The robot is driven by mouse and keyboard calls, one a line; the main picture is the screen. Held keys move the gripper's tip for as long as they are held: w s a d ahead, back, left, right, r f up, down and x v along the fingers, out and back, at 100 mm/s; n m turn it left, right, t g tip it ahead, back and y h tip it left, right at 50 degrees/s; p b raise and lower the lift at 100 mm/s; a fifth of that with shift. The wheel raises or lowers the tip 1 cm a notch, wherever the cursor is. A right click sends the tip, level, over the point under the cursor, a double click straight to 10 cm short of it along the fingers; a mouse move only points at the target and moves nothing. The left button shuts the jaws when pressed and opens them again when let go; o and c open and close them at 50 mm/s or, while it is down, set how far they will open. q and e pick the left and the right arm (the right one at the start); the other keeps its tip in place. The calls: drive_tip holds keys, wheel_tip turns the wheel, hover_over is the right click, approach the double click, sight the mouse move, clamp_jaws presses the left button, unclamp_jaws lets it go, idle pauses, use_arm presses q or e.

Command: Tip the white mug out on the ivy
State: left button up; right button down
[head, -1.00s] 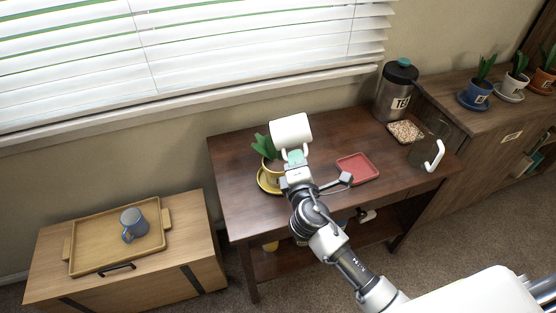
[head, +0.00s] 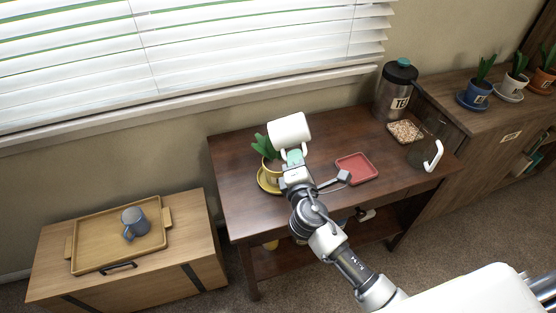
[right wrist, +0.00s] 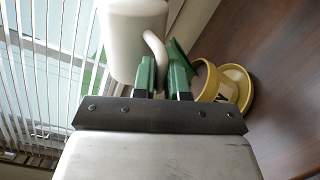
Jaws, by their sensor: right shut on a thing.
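The white mug (head: 289,131) is in the air above the dark wooden desk, tilted well over onto its side. My right gripper (head: 295,156) is shut on its handle; in the right wrist view, green fingers (right wrist: 162,76) close at the handle of the mug (right wrist: 134,38). Which way the mouth faces and what is inside I cannot tell. A green-leaved plant (head: 262,146) in a yellow pot (head: 270,177) stands just below and left of the mug, partly hidden by my gripper. The yellow pot (right wrist: 209,82) also shows in the right wrist view. My left gripper is not in view.
A red tray (head: 357,168) lies right of my arm. A tea canister (head: 394,92), a dish of pellets (head: 405,131) and a glass jug (head: 421,152) stand farther right. Window blinds hang behind.

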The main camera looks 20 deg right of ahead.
drive_tip(key=shift+r+n+p, duration=0.2)
drive_tip(key=shift+n+p, duration=0.2)
drive_tip(key=shift+p, duration=0.1)
idle(0.5)
idle(0.8)
